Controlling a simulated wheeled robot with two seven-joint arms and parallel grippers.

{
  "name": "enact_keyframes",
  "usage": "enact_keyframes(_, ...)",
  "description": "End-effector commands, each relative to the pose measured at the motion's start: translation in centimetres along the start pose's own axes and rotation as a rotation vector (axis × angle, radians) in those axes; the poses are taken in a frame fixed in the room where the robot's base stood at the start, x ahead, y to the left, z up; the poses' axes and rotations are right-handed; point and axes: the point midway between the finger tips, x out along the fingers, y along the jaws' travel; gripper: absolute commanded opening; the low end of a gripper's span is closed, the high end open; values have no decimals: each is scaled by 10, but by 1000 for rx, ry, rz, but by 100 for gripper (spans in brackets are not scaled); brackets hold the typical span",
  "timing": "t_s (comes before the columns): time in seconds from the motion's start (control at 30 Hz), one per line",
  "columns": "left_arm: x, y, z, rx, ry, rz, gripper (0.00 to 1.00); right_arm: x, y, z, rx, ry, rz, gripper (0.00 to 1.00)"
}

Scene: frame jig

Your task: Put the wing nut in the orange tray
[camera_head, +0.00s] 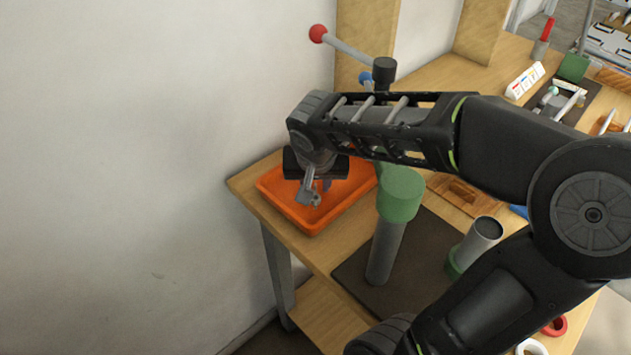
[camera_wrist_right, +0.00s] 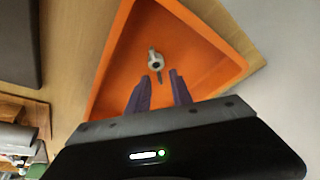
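The orange tray (camera_head: 277,201) sits on the far left corner of the wooden bench; it fills much of the right wrist view (camera_wrist_right: 205,33). The small grey metal wing nut (camera_wrist_right: 155,61) shows against the tray floor in the right wrist view, just beyond my fingertips. My right gripper (camera_head: 315,190) points down over the tray. In the right wrist view its two purple fingers (camera_wrist_right: 160,82) are apart, with a gap between them, and do not appear to grip the nut. I cannot tell its exact height above the tray floor. My left gripper is not in view.
A green-topped grey post (camera_head: 401,195) stands close right of the tray on a dark mat (camera_head: 425,262). A grey tube in a green base (camera_head: 480,240) stands further right. A red-knobbed lever (camera_head: 318,33) rises behind. The wall borders the tray's left side.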

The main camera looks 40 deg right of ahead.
Motion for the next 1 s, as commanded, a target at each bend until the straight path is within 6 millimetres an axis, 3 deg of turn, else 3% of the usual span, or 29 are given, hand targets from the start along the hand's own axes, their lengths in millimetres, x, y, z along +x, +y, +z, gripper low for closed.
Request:
enact_keyframes(0.37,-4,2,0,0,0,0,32,-8,0,-2,1,2,-1,26)
enact_keyframes(0.57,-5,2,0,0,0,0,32,-39,0,-3,1,6,-3,26)
enact_keyframes(0.8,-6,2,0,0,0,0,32,-90,0,-2,1,5,-2,26)
enact_keyframes(1.0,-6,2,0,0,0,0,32,-117,0,-2,0,2,0,26)
